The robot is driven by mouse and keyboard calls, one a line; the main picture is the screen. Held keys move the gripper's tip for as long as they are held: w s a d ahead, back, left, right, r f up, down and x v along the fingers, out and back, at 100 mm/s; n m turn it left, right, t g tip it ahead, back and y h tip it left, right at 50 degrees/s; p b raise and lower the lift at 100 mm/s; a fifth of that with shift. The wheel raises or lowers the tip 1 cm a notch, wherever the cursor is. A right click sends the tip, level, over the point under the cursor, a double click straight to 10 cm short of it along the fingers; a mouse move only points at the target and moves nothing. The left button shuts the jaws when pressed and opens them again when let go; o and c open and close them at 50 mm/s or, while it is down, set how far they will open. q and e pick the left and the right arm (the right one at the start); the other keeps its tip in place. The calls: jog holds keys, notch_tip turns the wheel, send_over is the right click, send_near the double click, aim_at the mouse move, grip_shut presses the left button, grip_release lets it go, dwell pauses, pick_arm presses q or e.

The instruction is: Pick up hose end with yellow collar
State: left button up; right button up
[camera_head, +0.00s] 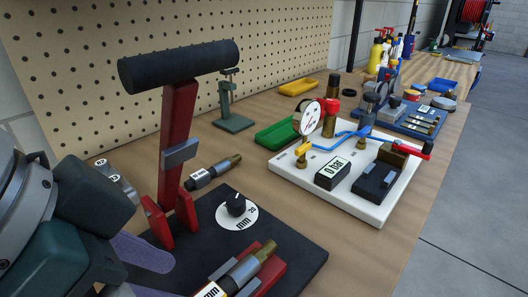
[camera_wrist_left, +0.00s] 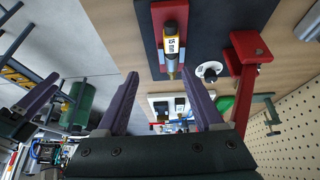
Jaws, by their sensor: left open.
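The thin blue hose (camera_head: 342,134) lies over the white board (camera_head: 345,202) in the head view. Its left end carries a yellow collar (camera_head: 303,149), just below the round pressure gauge (camera_head: 307,117). My left gripper (camera_head: 160,276) is at the lower left, well short of the board, with the black press base between them. In the left wrist view its two purple fingers (camera_wrist_left: 160,98) are spread with nothing between them. The white board (camera_wrist_left: 157,101) shows small beyond them, and the collar cannot be made out there. Purple fingers, apparently of my right gripper (camera_wrist_left: 45,97), show at the left edge of that view.
A red lever press (camera_head: 178,130) with a black handle stands on a black base (camera_head: 303,255) beside my left gripper. A green tray (camera_head: 279,136) and a green stand (camera_head: 230,110) are behind the board. The pegboard (camera_head: 110,50) bounds the bench at the back.

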aim_at(200, 296)
pick_arm(q)
jog(key=shift+g+y, duration=0.4)
jog(key=shift+y, duration=0.1)
jog(key=f, duration=0.1)
jog(key=w+a+f, duration=0.1)
jog(key=f+b, duration=0.1)
jog(key=shift+w+a+f, duration=0.3)
jog(key=shift+w, duration=0.05)
jog(key=x, duration=0.2)
jog(key=b+x, duration=0.1)
jog(key=x, duration=0.2)
jog(key=shift+w+d+f, duration=0.1)
jog(key=shift+d+f, duration=0.25)
grip_shut()
